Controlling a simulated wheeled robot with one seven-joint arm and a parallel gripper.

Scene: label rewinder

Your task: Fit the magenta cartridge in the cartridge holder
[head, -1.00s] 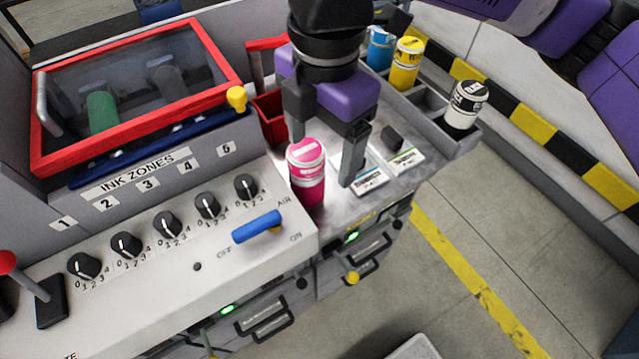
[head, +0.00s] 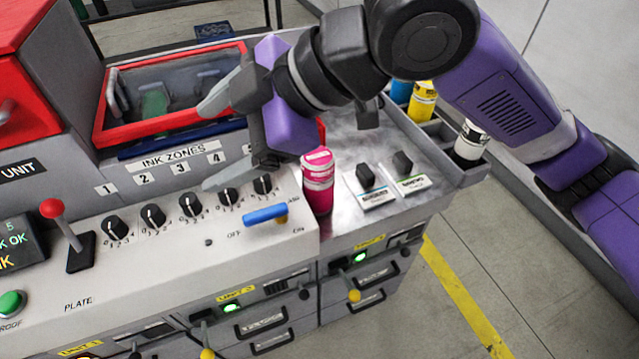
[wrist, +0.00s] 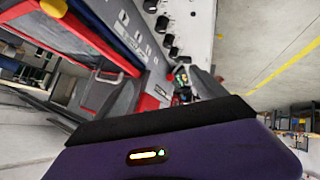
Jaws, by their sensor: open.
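The magenta cartridge (head: 318,182) stands upright on the metal top, just right of the ink zone panel. A grey compartmented tray (head: 455,171), which looks like the cartridge holder, lies to the right along the edge. It holds a cyan cartridge (head: 401,91), a yellow cartridge (head: 422,102) and a black-and-white cartridge (head: 470,142). Part of the tray is hidden by my arm. My gripper (head: 208,146) is open and empty, left of the magenta cartridge. Its fingers point left over the ink zone panel. The magenta cartridge is not recognisable in the wrist view.
Two dark knobs with labelled cards (head: 377,200) stand between the magenta cartridge and the tray. A blue lever (head: 265,214) and black dials (head: 190,204) are on the panel below my gripper. A red-framed glass cover (head: 170,133) is behind it.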

